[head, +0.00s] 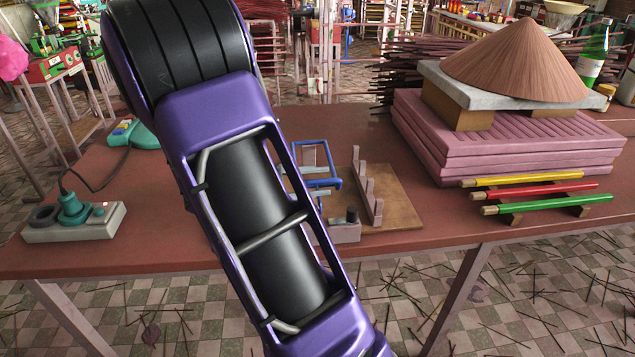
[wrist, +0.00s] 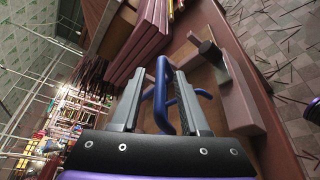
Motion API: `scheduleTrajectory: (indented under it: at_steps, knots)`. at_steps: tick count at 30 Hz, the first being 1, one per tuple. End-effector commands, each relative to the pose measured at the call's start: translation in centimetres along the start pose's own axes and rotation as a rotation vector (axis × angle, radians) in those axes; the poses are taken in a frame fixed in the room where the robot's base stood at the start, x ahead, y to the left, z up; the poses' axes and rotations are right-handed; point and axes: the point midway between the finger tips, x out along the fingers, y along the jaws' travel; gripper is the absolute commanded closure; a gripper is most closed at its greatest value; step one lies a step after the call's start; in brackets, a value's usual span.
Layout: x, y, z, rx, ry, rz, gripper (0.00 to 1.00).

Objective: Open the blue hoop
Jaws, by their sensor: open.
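The blue hoop (head: 334,163) stands over a small wooden board (head: 395,205) on the table, partly hidden by my arm in the head view. In the wrist view the hoop (wrist: 160,88) is close, with one bar running between the two grey fingers of my gripper (wrist: 159,78). The fingers are apart, one on each side of that bar. I cannot tell whether either finger touches it. Another bent blue bar shows to the right of the right finger.
Mauve posts (head: 369,194) and a block with a dark knob (head: 346,228) stand on or beside the board. Pink slabs (head: 520,150) topped by a brown cone (head: 520,60) are at right, with coloured sticks in front. A power strip (head: 75,228) lies at left.

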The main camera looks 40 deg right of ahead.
Motion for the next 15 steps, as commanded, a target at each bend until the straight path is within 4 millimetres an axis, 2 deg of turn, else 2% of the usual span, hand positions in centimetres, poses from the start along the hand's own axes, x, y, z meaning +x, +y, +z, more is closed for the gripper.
scheduleTrajectory:
  at_steps: [9,15]
  knots:
    - [0.29,-0.01,0.0,0.0,0.001,-0.001,0.55]
    - [0.27,0.0,0.0,0.0,0.0,-0.001,0.91]
